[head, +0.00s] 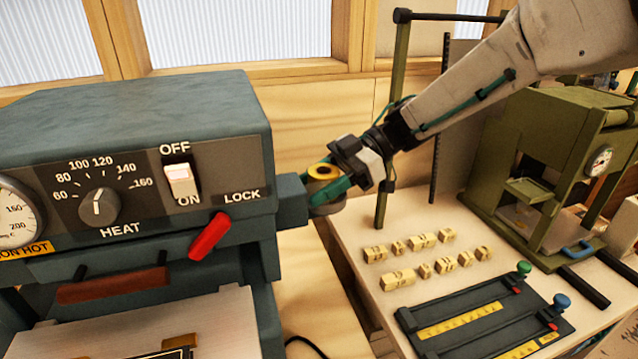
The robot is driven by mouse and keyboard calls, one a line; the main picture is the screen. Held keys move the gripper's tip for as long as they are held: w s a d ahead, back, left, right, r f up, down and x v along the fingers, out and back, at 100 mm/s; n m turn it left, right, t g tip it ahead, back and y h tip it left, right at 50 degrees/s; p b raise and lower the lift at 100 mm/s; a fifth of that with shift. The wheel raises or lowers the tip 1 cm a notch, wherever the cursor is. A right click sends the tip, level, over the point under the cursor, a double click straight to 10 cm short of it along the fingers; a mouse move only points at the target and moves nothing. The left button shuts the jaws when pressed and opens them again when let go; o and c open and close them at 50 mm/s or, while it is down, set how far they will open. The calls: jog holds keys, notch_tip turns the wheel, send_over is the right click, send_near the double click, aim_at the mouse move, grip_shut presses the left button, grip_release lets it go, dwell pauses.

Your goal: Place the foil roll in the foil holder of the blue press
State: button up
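The blue press (140,110) fills the left side of the head view, with its heat dial, switch and red lock lever facing me. A block-like bracket (291,200) sticks out from its right side; I cannot tell whether this is the foil holder. The foil roll (323,171), with a yellow top and a dark centre hole, is upright just right of this bracket. My gripper (328,191) reaches it from the upper right, and a green finger lies across its near side. I cannot tell whether roll and bracket touch.
Several small wooden blocks (398,279) lie on the table right of the press. A dark tray with yellow scales (415,322) is in front of them. A green press (525,150) stands at the right, and a green post (391,130) rises behind my gripper.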

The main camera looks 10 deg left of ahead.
jog(key=shift+f, duration=0.1)
jog(key=o, duration=1)
jog(key=shift+o, duration=0.2)
